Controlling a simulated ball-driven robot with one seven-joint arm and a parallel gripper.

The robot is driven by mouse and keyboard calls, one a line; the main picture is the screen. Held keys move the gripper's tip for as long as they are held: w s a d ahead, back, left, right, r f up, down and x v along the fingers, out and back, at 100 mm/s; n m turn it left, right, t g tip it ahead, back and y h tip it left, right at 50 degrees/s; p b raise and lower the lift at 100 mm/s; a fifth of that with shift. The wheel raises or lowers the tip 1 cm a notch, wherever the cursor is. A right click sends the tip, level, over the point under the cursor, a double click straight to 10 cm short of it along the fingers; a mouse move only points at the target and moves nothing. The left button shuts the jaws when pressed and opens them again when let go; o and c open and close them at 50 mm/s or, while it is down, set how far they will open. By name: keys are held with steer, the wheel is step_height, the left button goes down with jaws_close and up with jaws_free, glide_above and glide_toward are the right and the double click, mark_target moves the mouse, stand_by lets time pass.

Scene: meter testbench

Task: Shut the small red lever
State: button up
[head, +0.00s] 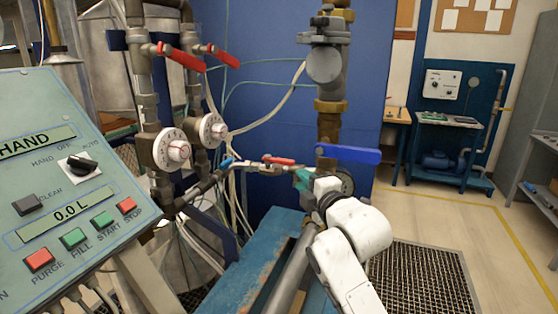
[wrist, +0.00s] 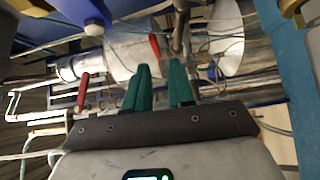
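The small red lever (head: 278,160) sits on a thin horizontal pipe in the head view, lying roughly along that pipe. My gripper (head: 301,181) is just right of it and slightly lower, with teal fingers. The wrist view shows my gripper (wrist: 160,82) open, with a gap between the two fingers and nothing held. One red handle (wrist: 155,50) shows beyond the fingertips and another red handle (wrist: 83,92) stands to their left. I cannot tell for sure which of these is the small lever. Contact is not clear.
A large blue lever (head: 347,154) lies just above my gripper. Two bigger red levers (head: 182,57) (head: 224,56) sit higher on the left pipes, above white dials (head: 171,149). A control panel (head: 70,190) fills the left. A blue bench (head: 250,262) lies below.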

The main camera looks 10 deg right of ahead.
mark_target(287, 164)
steer(key=w, duration=0.3)
steer(key=w+a, duration=0.1)
steer(key=w, duration=0.3)
steer(key=w+p, duration=0.1)
steer(key=w, duration=0.3)
steer(key=shift+a+r, duration=0.4)
jaws_close()
